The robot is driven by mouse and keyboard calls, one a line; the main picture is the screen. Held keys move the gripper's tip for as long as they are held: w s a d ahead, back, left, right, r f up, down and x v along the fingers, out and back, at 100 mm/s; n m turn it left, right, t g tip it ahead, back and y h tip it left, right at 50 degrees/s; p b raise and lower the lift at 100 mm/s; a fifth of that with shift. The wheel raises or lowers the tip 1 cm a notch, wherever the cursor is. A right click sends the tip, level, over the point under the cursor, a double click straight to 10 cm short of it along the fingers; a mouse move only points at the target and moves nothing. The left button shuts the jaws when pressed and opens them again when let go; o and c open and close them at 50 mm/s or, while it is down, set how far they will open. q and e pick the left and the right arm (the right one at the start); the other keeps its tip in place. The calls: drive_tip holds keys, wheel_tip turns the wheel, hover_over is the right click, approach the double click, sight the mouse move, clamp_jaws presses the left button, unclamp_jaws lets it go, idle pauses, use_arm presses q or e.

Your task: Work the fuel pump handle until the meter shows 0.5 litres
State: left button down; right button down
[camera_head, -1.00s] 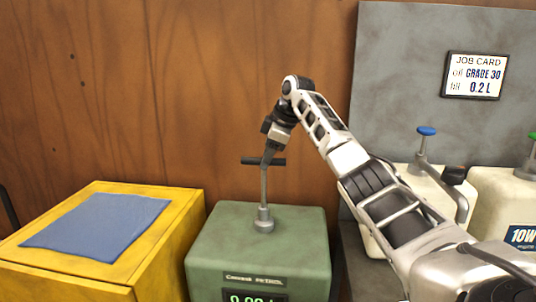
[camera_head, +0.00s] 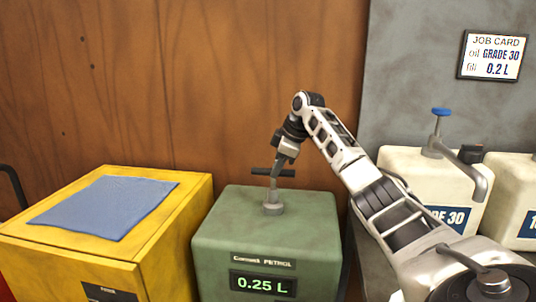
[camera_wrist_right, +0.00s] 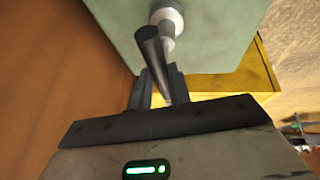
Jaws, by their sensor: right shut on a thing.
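The green petrol box (camera_head: 220,235) stands in the middle of the head view. Its meter (camera_head: 264,285) reads 0.25 L. The dark T-shaped pump handle (camera_head: 260,171) sits on a short rod above the collar on top of the box. My right gripper (camera_head: 279,166) reaches down from the right and is shut on the crossbar. In the right wrist view the dark bar (camera_wrist_right: 151,52) runs between the fingers (camera_wrist_right: 158,88), with the pale collar beyond it. My left gripper is not in view.
A yellow cabinet (camera_head: 190,215) with a blue cloth (camera_head: 105,207) on top stands at left. Cream oil containers (camera_head: 405,165) with pump spouts stand at right, one marked GRADE 30. A job card (camera_head: 493,56) hangs on the grey panel.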

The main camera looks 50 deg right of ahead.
drive_tip(key=shift+a+f, duration=0.1)
drive_tip(key=shift+f, duration=0.65)
drive_tip(key=c, duration=1.3)
unclamp_jaws()
drive_tip(key=shift+f, duration=0.1)
drive_tip(key=shift+r, duration=0.2)
drive_tip(key=v, duration=1.5)
drive_tip(key=shift+s+r, duration=0.2)
drive_tip(key=shift+r, duration=0.1)
